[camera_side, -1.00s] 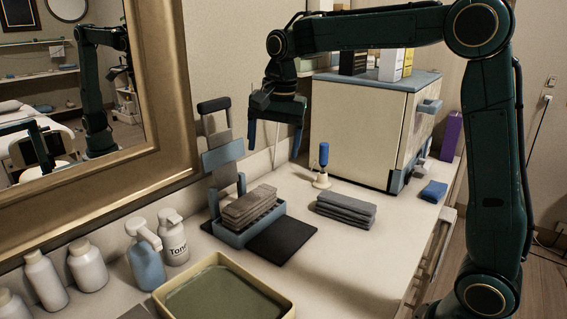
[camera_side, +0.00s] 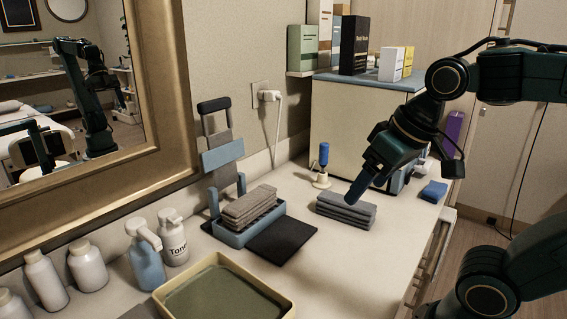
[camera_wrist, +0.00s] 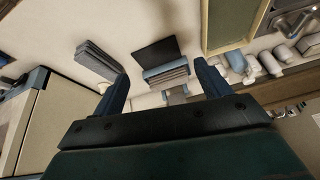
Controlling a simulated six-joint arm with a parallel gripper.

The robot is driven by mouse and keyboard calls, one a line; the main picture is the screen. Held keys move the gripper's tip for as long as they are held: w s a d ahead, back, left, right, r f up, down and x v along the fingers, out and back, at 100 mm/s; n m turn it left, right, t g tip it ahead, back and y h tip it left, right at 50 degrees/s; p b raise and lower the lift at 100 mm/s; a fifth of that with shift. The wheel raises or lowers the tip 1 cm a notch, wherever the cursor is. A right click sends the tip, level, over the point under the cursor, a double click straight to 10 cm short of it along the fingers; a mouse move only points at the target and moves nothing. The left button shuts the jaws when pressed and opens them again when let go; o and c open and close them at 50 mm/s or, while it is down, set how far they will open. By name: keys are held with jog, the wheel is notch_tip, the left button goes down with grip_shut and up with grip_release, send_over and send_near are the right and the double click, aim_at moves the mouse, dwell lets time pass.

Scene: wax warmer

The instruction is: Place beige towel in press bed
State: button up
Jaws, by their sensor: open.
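A folded beige-grey towel stack (camera_side: 250,205) lies in the blue press bed (camera_side: 232,235), below the raised blue press plate and its upright. In the wrist view the towel stack (camera_wrist: 170,76) shows in the bed between my fingers. A second folded towel stack, greyer (camera_side: 346,209), lies on the counter to the right of the press; it also shows in the wrist view (camera_wrist: 98,60). My gripper (camera_side: 360,188) is open and empty, pointing down and left, and appears above the grey stack in the side view. One finger hides most of the other there.
A black mat (camera_side: 283,240) lies right of the press bed. A blue-handled tool (camera_side: 322,165) stands behind the grey stack. A shallow tray (camera_side: 222,292) and several bottles (camera_side: 146,258) are at the front left. A cabinet (camera_side: 345,128) with boxes stands behind. The counter's front right is clear.

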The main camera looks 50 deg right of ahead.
jog(key=shift+n+t, duration=0.3)
jog(key=shift+n, duration=0.6)
jog(key=s+f, duration=0.2)
jog(key=s, duration=0.1)
jog(key=shift+s+a+f, duration=0.1)
jog(key=shift+s+f, duration=0.05)
jog(key=shift+s, duration=0.05)
